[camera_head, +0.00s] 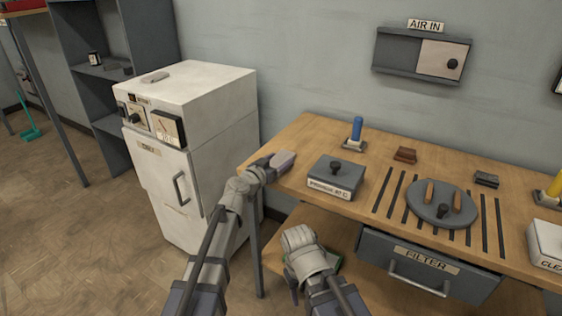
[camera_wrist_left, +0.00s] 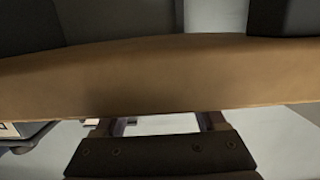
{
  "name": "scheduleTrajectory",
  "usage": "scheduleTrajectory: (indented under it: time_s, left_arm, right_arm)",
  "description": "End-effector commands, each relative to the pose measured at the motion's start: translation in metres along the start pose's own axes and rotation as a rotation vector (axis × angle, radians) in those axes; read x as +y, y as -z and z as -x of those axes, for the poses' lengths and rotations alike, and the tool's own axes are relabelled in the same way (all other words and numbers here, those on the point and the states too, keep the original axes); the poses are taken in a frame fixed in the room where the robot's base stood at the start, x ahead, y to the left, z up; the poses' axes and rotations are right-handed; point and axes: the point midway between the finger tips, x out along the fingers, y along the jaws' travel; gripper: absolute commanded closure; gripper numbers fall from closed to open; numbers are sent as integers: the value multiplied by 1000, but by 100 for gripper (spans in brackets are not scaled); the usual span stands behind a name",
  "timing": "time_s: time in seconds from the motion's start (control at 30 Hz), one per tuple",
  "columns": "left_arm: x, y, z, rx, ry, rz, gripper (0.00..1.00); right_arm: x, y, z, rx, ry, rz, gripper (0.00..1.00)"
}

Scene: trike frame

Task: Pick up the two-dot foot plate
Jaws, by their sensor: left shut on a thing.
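My left gripper (camera_head: 284,160) is at the left front corner of the wooden workbench, close to its edge. In the left wrist view its two fingers (camera_wrist_left: 158,124) reach up to a wide brown band, which looks like the bench edge (camera_wrist_left: 150,75). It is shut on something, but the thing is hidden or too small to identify. I cannot make out a plate with two dots in either view. A small grey flat piece (camera_head: 155,77) lies on top of the white cabinet; no dots are readable on it. My right gripper hangs low in front of the bench, its fingers hidden.
The bench top (camera_head: 310,130) holds a grey box with a knob (camera_head: 335,176), a blue-handled tool (camera_head: 357,130), a brown block (camera_head: 405,155) and a round grey plate (camera_head: 441,204). The white cabinet (camera_head: 190,100) stands left. A FILTER drawer (camera_head: 428,266) is under the bench.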

Motion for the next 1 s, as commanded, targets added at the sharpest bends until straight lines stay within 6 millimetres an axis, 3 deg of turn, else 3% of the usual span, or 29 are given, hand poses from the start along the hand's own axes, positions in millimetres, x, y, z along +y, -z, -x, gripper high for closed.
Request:
scheduleTrajectory:
  time_s: [0.07, 0.57, 1.0]
  left_arm:
    - [0, 0, 0, 0, 0, 0, 44]
    - [0, 0, 0, 0, 0, -1, 100]
    - [0, 7, 1, 0, 0, 0, 100]
  right_arm:
    - [0, 0, 0, 0, 0, 0, 50]
    - [0, 0, 0, 0, 0, 0, 50]
    - [1, 0, 7, 0, 0, 0, 50]
